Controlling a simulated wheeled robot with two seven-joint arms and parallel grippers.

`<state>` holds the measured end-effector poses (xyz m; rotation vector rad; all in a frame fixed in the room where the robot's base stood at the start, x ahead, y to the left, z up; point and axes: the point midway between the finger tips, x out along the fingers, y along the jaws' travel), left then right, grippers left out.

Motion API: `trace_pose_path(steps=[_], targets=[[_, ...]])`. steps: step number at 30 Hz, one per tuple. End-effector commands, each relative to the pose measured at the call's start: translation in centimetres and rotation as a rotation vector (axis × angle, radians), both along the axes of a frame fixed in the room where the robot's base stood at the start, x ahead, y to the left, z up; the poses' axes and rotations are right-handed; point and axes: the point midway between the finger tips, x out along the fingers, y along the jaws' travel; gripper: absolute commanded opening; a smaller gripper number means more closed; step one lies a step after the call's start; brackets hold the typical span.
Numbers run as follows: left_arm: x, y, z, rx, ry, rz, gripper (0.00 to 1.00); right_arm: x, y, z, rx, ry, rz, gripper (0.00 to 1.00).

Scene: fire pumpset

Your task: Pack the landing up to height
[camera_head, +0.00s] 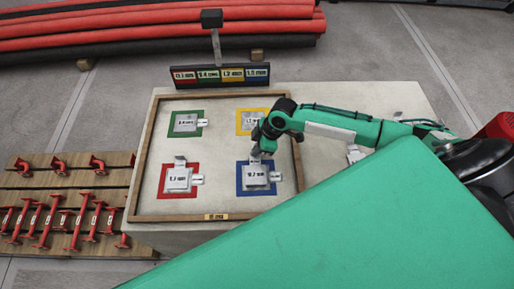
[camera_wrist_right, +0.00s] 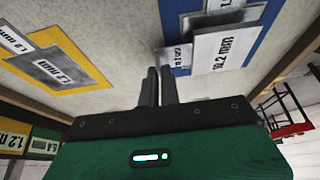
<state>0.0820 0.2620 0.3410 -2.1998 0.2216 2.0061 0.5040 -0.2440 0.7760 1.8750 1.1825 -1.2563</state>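In the head view a wooden-rimmed tray (camera_head: 142,150) holds four coloured squares, each with grey shim plates. The green square's plate (camera_head: 186,122) is back left, and the yellow square's plate (camera_head: 250,121) is back right, partly behind my right arm. The red square's plate (camera_head: 178,180) is front left, and the blue square's plate (camera_head: 256,175) is front right. My right gripper (camera_head: 258,157) points down at the back edge of the blue square's plate. In the right wrist view its fingers (camera_wrist_right: 159,85) are close together near that plate (camera_wrist_right: 225,48); contact is unclear. My left gripper is not in view.
A sign with four coloured thickness labels (camera_head: 220,75) stands behind the tray. Another small metal piece (camera_head: 354,154) lies right of it, partly hidden by my arm. Red hoses (camera_head: 150,28) lie at the back. A wooden rack of red parts (camera_head: 65,205) stands left.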

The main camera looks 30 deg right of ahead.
Motion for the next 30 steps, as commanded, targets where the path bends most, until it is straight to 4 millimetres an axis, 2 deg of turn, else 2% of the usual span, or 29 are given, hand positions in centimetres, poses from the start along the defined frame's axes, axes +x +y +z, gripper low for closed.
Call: trace_pose_path(steps=[26,27,30], targets=[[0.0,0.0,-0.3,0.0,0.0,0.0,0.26,0.0,0.0,-1.2,0.001,0.0,0.0,0.0],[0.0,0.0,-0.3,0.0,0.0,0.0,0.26,0.0,0.0,-1.1,0.001,0.0,0.0,0.1],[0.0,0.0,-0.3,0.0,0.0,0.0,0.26,0.0,0.0,-1.1,0.001,0.0,0.0,0.29]])
